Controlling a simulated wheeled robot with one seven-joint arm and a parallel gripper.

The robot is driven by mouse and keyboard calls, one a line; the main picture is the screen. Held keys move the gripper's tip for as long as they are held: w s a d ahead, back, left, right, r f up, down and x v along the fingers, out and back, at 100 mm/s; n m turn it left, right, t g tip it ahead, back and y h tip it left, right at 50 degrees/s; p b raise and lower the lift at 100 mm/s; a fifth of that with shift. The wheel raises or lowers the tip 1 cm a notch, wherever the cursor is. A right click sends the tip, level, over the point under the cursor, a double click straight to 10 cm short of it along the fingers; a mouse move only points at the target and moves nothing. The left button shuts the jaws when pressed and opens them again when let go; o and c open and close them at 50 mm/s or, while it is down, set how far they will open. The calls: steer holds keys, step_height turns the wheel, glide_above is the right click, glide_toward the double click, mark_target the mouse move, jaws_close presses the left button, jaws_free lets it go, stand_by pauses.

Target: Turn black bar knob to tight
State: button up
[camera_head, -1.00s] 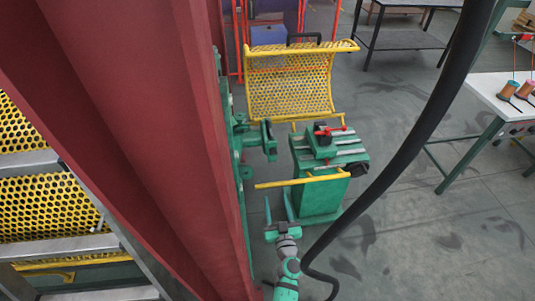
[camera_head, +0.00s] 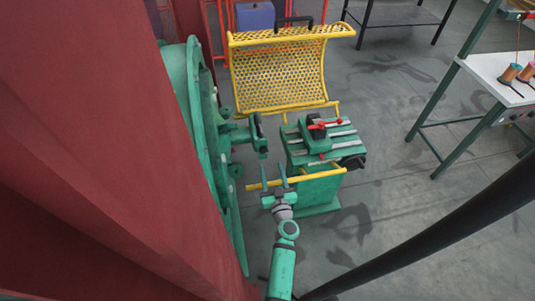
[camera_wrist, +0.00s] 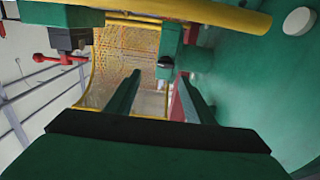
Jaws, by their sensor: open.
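A dark bar-like piece (camera_head: 257,128), likely the black bar knob, is on the end of a green arm (camera_head: 238,136) on the large green wheel. A small dark piece (camera_wrist: 165,62) on green metal shows ahead of my fingers in the wrist view; I cannot tell if it is the same part. My gripper (camera_head: 274,170) is open and empty, below the knob in the head view and apart from it. Its two fingers also frame a gap in the wrist view (camera_wrist: 157,88). The knob's tight marking is not readable.
A green stand (camera_head: 318,190) with a red-handled clamp (camera_head: 318,128) and a yellow bar (camera_head: 305,178) is close to my gripper. A yellow mesh guard (camera_head: 285,75) stands behind. A red beam (camera_head: 90,130) fills the left. Grey floor (camera_head: 400,200) is open at right.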

mark_target(264, 153)
steer(key=shift+y, duration=0.3)
steer(key=x, duration=0.3)
steer(key=a+x, duration=0.1)
steer(key=x, duration=0.2)
steer(key=shift+w+a, duration=0.1)
steer(key=shift+a, duration=0.2)
steer(key=shift+w+d, duration=0.2)
steer(key=shift+w, duration=0.6)
steer(key=shift+d, duration=0.1)
steer(key=c, duration=1)
steer(key=shift+s, duration=0.1)
steer(key=shift+c, duration=0.2)
